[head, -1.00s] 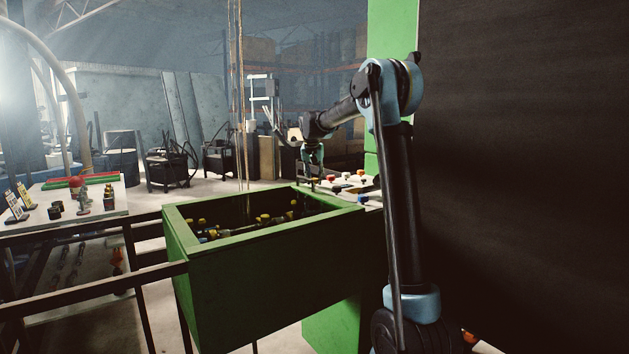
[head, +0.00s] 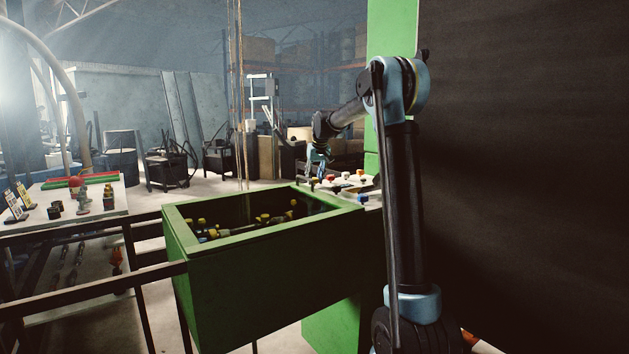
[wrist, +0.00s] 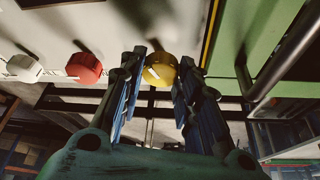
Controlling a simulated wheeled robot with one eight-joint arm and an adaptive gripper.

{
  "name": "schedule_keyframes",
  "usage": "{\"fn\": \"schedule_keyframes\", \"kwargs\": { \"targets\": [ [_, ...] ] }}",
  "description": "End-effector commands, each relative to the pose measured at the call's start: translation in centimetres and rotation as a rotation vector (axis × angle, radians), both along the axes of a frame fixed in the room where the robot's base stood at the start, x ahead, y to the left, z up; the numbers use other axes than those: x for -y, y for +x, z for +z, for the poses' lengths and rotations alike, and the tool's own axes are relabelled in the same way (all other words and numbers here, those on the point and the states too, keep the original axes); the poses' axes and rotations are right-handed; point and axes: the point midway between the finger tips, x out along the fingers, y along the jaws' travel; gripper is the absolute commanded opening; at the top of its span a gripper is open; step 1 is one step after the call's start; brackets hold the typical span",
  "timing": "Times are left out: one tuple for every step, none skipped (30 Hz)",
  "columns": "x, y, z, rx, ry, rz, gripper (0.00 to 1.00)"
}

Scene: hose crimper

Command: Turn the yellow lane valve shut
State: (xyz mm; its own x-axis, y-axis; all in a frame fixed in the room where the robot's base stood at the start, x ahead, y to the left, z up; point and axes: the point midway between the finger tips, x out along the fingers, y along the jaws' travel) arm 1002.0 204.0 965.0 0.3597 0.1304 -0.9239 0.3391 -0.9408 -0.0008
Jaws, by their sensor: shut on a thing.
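The yellow lane valve is a round yellow knob (wrist: 160,70) with a white pointer line, on a pale panel in the wrist view. The line runs slantwise to the panel edge. My gripper (wrist: 162,62) has one blue finger on each side of the knob and is shut on it. In the head view my gripper (head: 317,165) is at the far left end of the panel (head: 352,186); I cannot make out the yellow knob clearly there.
A red knob (wrist: 86,68) and a white knob (wrist: 23,68) sit left of the yellow one. A green post (wrist: 258,45) stands to its right. In the head view a green bin (head: 270,285) holding fittings stands in front of the panel.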

Motion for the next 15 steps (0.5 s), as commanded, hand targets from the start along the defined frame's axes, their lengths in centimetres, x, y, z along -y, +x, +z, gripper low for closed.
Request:
{"fn": "schedule_keyframes", "kwargs": {
  "targets": [
    [0.26,0.04,-0.02,-0.001,0.000,0.039,0.07],
    [0.31,0.04,-0.03,-0.002,-0.001,0.067,0.07],
    [0.31,0.04,-0.03,-0.002,0.000,0.104,0.07],
    [0.34,0.06,-0.02,-0.002,-0.001,0.133,0.07],
    [0.32,0.07,-0.03,-0.002,0.000,0.162,0.07],
    [0.35,0.10,-0.02,-0.001,0.000,0.201,0.07],
    [0.36,0.12,-0.03,-0.001,0.000,0.229,0.07],
    [0.38,0.14,-0.03,-0.001,0.000,0.257,0.07],
    [0.43,0.15,-0.04,-0.002,0.000,0.295,0.07],
    [0.44,0.17,-0.05,-0.002,0.000,0.324,0.07],
    [0.46,0.20,-0.04,-0.002,-0.001,0.353,0.07],
    [0.44,0.22,-0.03,-0.001,0.001,0.390,0.07],
    [0.45,0.22,-0.04,-0.001,-0.001,0.419,0.07],
    [0.48,0.21,-0.04,-0.002,-0.001,0.447,0.07],
    [0.49,0.23,-0.02,-0.002,0.000,0.486,0.07]
  ]
}}
